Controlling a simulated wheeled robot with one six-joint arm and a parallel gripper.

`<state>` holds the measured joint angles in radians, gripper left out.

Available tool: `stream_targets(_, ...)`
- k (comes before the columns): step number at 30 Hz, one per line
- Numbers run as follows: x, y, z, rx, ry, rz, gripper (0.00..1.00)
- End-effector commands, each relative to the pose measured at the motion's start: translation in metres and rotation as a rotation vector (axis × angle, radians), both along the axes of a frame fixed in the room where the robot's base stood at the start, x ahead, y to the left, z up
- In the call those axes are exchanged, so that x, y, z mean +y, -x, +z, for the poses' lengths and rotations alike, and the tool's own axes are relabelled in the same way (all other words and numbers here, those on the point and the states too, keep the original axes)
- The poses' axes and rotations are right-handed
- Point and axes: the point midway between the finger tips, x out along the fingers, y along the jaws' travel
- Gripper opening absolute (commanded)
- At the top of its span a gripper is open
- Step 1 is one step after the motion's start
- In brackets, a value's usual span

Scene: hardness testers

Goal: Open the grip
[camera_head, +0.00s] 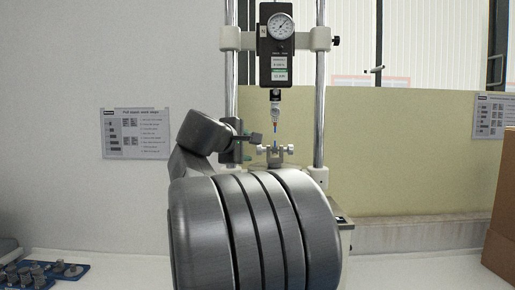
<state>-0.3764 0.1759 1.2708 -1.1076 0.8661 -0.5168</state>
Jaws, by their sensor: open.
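The tester stands at the centre, with a dial gauge (281,26) on a dark head box (275,62) between two chrome columns (320,100). Below the head hangs a slim upper holder (275,106). Under it a small lower clamp (275,151) with side knobs stands on the tester. The jaw gap is small and hard to make out. My arm hides the tester's base.
A blue tray (78,281) with several metal parts lies at the lower left. A cardboard box (503,225) stands at the right edge. Posters hang on the wall, one on the left (136,133). The white bench (420,268) is clear between tester and box.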

Motion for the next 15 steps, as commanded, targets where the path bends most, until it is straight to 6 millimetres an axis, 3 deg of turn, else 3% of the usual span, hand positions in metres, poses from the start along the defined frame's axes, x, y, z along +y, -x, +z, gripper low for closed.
stream_targets(6, -0.019, -0.041, -0.011, 0.001, 0.001, -0.004, 0.5)
stream_targets(15, -0.029, -0.067, -0.018, -0.001, 0.0, -0.001, 0.5)
